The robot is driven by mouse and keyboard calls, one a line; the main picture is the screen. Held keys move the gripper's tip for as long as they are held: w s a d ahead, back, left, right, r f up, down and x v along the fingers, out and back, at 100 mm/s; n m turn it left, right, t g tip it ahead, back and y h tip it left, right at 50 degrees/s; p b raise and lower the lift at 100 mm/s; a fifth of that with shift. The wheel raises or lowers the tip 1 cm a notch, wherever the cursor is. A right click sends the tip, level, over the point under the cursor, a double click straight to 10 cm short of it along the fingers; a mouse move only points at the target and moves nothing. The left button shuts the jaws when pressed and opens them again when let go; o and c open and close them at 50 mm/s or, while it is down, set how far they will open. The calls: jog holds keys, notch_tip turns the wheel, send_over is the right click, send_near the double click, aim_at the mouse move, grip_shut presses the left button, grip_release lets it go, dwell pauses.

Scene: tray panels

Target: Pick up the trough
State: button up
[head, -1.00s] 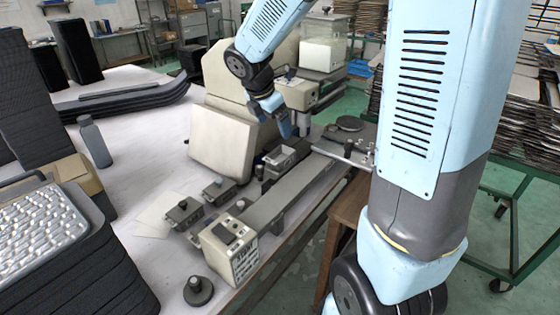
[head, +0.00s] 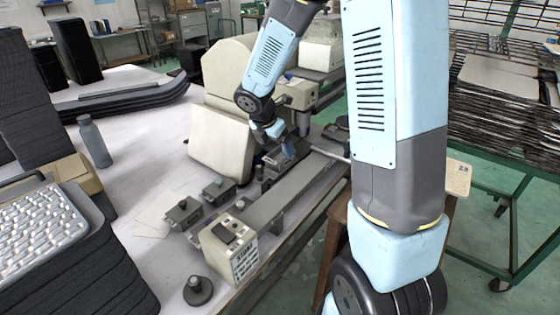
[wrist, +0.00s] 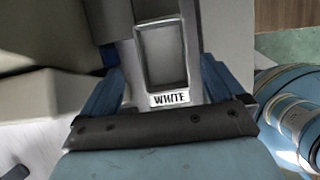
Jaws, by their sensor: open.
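The trough (wrist: 168,99) is a grey open-topped box with a white "WHITE" label on its near end, seen from above in the wrist view. My gripper (wrist: 162,70) is open, with a blue finger on each side of the trough. The fingers look close to its sides; I cannot tell whether they touch. In the head view my gripper (head: 287,150) is down at the machine bed and hides much of the trough (head: 275,160).
The cream machine body (head: 222,140) stands just left of my gripper. A long grey rail (head: 290,190) runs toward a control box (head: 230,250) in front. Small grey boxes (head: 184,212) sit left of the rail. A grey bottle (head: 95,142) stands farther left.

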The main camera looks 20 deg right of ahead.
aim_at(280, 154)
jog(key=shift+s+x, duration=0.1)
jog(key=shift+x, duration=1.15)
jog(key=shift+s+x, duration=0.15)
jog(key=shift+x, duration=1.1)
jog(key=shift+c, duration=0.4)
jog(key=c, duration=1.2)
